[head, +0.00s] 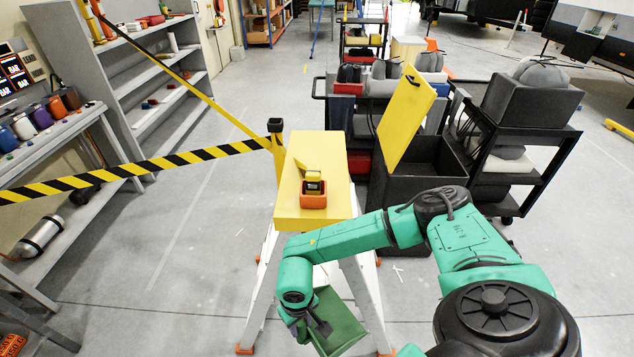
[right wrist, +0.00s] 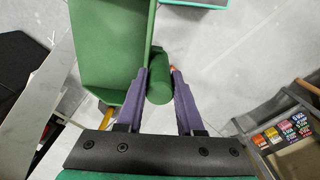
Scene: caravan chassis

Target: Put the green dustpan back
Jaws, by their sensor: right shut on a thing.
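The green dustpan (head: 340,322) hangs low in front of the stepladder in the head view, partly hidden by my right gripper (head: 312,328). In the right wrist view, the dustpan (right wrist: 106,50) has its wide pan at upper left. Its rounded green handle (right wrist: 160,82) lies between the two purple fingers of my right gripper (right wrist: 159,76), which is shut on it. The dustpan is held above the grey floor. My left gripper is in neither view.
A stepladder with a yellow top (head: 309,212) carries a small orange box (head: 313,200). To its right stand a black bin with a raised yellow lid (head: 405,115) and a black cart (head: 520,150). Striped tape (head: 150,168) and grey shelves (head: 130,75) are on the left.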

